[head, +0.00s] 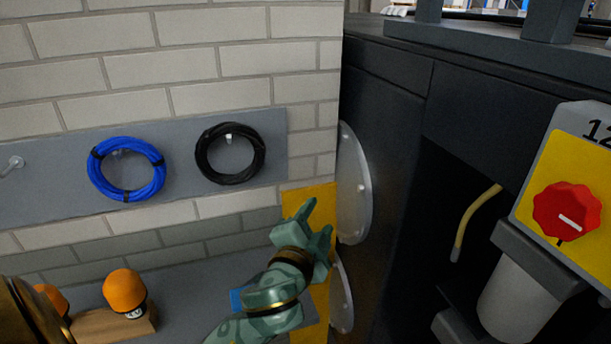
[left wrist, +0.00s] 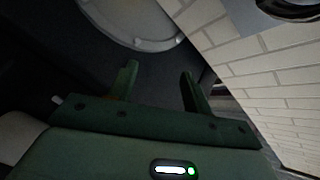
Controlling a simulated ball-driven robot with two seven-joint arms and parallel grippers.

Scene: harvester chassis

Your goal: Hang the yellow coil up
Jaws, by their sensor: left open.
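No whole yellow coil shows in either view. A curved yellow hose-like piece (head: 472,222) hangs in the dark opening at the right of the head view; I cannot tell whether it belongs to a coil. A blue coil (head: 127,169) and a black coil (head: 230,154) hang on a grey wall board (head: 60,190). To their left is a bare peg (head: 14,162). My left gripper (head: 316,225) is open and empty, in front of a yellow panel and beside the dark chassis. Its two apart fingers also show in the left wrist view (left wrist: 158,85). My right gripper is out of view.
The dark chassis (head: 385,130) with round metal discs (head: 352,185) stands right of the gripper. A yellow box with a red knob (head: 566,212) is at the far right. An orange-capped object (head: 125,292) stands on a wooden block at lower left.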

